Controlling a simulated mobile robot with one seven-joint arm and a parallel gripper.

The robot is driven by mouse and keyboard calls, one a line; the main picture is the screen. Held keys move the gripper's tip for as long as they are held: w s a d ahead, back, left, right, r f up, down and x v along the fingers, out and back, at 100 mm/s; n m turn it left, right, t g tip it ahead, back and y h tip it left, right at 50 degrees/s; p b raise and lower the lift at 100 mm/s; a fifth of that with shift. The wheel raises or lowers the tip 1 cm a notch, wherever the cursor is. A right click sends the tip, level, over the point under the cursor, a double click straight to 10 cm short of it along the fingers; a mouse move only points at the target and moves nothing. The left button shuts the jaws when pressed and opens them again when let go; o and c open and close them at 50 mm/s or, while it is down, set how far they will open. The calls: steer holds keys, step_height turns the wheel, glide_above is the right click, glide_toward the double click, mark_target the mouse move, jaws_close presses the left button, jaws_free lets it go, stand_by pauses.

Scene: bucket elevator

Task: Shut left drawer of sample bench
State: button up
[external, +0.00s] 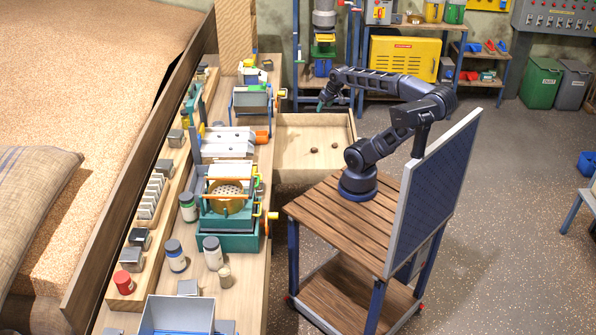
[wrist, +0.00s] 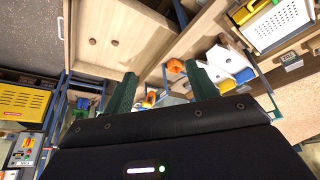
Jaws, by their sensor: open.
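The sample bench (external: 248,290) runs along the left in the external view. One wooden drawer (external: 292,165) stands pulled out from its right side, toward the far end. Two small dark round pieces lie on its floor. The drawer also shows at the upper left of the wrist view (wrist: 85,45). My gripper (external: 323,103) is above the drawer's far side in the external view. In the wrist view its two green fingers (wrist: 161,72) are spread apart with nothing held between them. I cannot tell whether it touches the drawer.
The bench top is crowded with jars, a sieve device (external: 226,190) and metal trays. A yellow cabinet (external: 404,58) and shelves stand at the back. My base is beside the bench, close to the drawer.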

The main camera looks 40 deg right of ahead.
steer(key=shift+w+d, duration=0.1)
steer(key=c, duration=0.7)
steer(key=shift+w+d+f+m, duration=0.1)
steer(key=shift+w+d+m, duration=0.1)
steer(key=shift+w+m, duration=0.15)
steer(key=c, duration=0.4)
steer(key=w+d+m, duration=0.1)
steer(key=w+d+f+m+g, duration=0.1)
steer(key=w, duration=0.1)
steer(key=w+d+f+m+g, duration=0.1)
steer(key=w+d, duration=0.1)
steer(key=shift+y, duration=0.4)
jaws_close()
steer(key=w+d+f+m+y, duration=0.25)
steer(key=d+f+m, duration=0.6)
steer(key=d, duration=0.65)
steer(key=w+d+f+m+y, duration=0.25)
steer(key=d+f+m, duration=0.25)
steer(key=d+f, duration=0.85)
steer(key=s+d+f+m+t, duration=0.4)
steer(key=s+d+f+m, duration=0.6)
steer(key=s+d+f, duration=0.7)
steer(key=w+r+x, duration=0.1)
steer(key=w+x, duration=0.1)
steer(key=x, duration=1.3)
steer(key=shift+a+r+y, duration=0.15)
steer(key=shift+r+y, duration=0.15)
steer(key=shift+r, duration=0.05)
